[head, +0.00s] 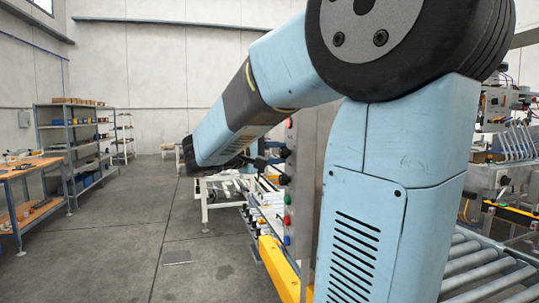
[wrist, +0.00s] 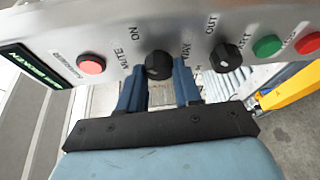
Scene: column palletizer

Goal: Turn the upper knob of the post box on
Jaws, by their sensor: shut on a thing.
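The post box is a grey metal panel (wrist: 200,25), seen close up in the wrist view and edge-on in the head view (head: 303,190). Its upper knob (wrist: 158,65) is black and round, near the words "MUTE" and "ON". My gripper (wrist: 159,84) has its two blue fingers on either side of this knob, shut on it. Which way the knob points is unclear. A second black knob (wrist: 226,57) sits to the right, near "OUT", free of the fingers. In the head view my arm reaches to the panel's left side; the fingers are too small to make out.
A red button (wrist: 91,64) and a dark display with green text (wrist: 32,68) lie left of the knob. Green (wrist: 267,46) and red (wrist: 308,43) buttons lie right. A yellow rail (head: 279,268) and roller conveyor (head: 485,265) stand near the panel.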

